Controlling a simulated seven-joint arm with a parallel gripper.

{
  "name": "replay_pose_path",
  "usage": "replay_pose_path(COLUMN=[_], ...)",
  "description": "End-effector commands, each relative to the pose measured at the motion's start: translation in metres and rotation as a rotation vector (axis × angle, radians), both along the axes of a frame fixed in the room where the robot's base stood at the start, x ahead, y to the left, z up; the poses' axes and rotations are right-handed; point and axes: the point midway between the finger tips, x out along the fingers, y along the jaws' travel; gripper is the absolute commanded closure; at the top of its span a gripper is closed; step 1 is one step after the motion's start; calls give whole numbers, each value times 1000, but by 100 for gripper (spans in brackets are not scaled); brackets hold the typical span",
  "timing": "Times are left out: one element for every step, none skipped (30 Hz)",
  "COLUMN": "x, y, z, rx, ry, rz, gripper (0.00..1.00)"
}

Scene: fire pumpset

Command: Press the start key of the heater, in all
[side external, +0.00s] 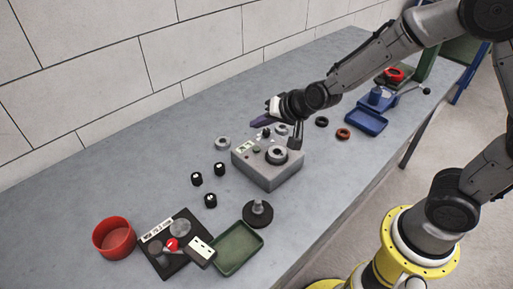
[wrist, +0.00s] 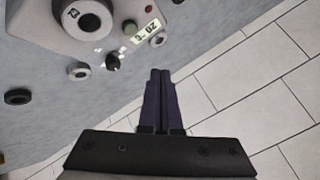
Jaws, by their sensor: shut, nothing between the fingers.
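The heater is a grey box (side external: 268,180) in the middle of the bench, with a round ring-shaped part on top. A small light display panel and small buttons show on its top. In the wrist view the box (wrist: 40,25) is at the upper left. A round green key (wrist: 130,27) sits beside the display (wrist: 146,33); I cannot read which key is the start key. My gripper (side external: 254,120) is behind and above the box. In the wrist view its dark purple fingers (wrist: 160,74) are together and empty, with the tips below the display, apart from the keys.
A black knob (wrist: 112,62) and grey rings (wrist: 79,71) lie near the box. Several black knobs (side external: 196,179) lie to its left. A red bowl (side external: 114,238), black panel (side external: 160,257) and green tray (side external: 238,247) are at the front. A blue device (side external: 367,120) stands at the right.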

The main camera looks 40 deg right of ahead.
Motion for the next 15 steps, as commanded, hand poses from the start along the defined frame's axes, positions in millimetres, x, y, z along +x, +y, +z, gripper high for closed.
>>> replay_pose_path(x=[0,0,0,0,0,0,0,0,0,0,0,0,0,0,0], y=[0,0,0,0,0,0,0,0,0,0,0,0,0,0,0], z=[-8,-13,-18,-22,-26,-30,-34,-37,-42,-45,-47,-50,-52,-53,-55], rx=[-1,-2,-2,-2,-1,-1,0,0,-1,-1,-1,0,0,-1,-1], ry=[2,4,2,3,3,1,2,2,2,2,2,1,1,1,1], rz=[-1,0,-2,0,-1,1,1,1,0,0,-1,-1,-1,-1,1], gripper=[100,100,100,100,100,100,100,100,100,100,100,100,100,100,100])
